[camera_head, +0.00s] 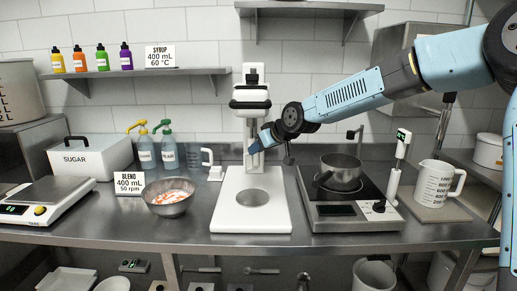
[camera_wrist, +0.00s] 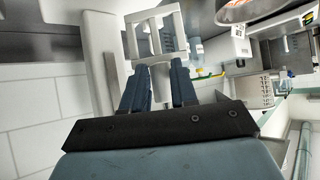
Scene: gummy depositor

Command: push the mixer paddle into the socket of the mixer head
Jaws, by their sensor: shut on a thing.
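The mixer stands at the middle of the counter, with its white head (camera_head: 250,97) on a column above a white base (camera_head: 250,215). My gripper (camera_head: 258,143) is at the column, just below the head. In the wrist view my gripper (camera_wrist: 158,90) is shut on the mixer paddle (camera_wrist: 155,22), a pale open frame with a crossbar. Its shaft lies between the dark blue fingers and its frame sticks out beyond them. I cannot make out the paddle clearly in the head view. The socket is not visible, so I cannot tell whether the shaft touches it.
A steel bowl (camera_head: 168,197) of orange and white pieces stands left of the base. A hot plate (camera_head: 350,216) with a pot (camera_head: 341,172) stands close on the right. A shelf (camera_head: 306,9) hangs above.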

